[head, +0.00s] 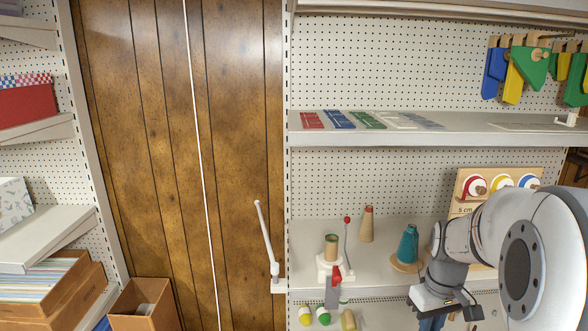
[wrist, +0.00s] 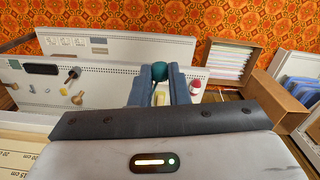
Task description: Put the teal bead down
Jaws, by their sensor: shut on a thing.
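The teal bead (wrist: 159,71) is a small round ball in the wrist view. It sits between the two blue-grey fingertips of my gripper (head: 432,319), which is shut on it. In the head view my gripper is at the bottom right edge, in front of and below the shelf board. The bead does not show in the head view, where the fingers run to the picture's edge.
A teal thread cone (head: 407,245) stands on a round wooden base on the shelf left of my arm, near a brown cone (head: 367,224). A white stand with a green-topped spool (head: 331,247) is farther left.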

